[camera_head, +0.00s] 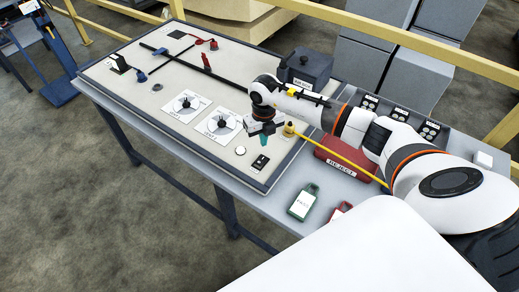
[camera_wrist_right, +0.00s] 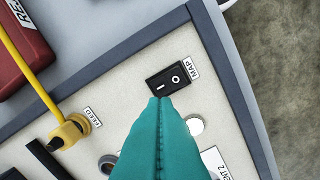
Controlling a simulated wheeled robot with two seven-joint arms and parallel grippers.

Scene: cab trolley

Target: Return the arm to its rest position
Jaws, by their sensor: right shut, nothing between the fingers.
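My right arm reaches in from the right in the head view. Its gripper (camera_head: 264,138) is over the front right part of the beige panel (camera_head: 142,62). In the right wrist view the teal fingers of the right gripper (camera_wrist_right: 158,100) are pressed together with nothing between them. Their tips appear just beside a black rocker switch (camera_wrist_right: 169,80) labelled MAP; whether they touch it I cannot tell. The switch also shows in the head view (camera_head: 260,163), just below the gripper. My left gripper is not in view.
A yellow plug (camera_wrist_right: 70,132) with a yellow cable sits beside the FEED label. A red REJECT box (camera_head: 345,160) stands right of the panel. A yellow rail (camera_head: 400,38) runs behind.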

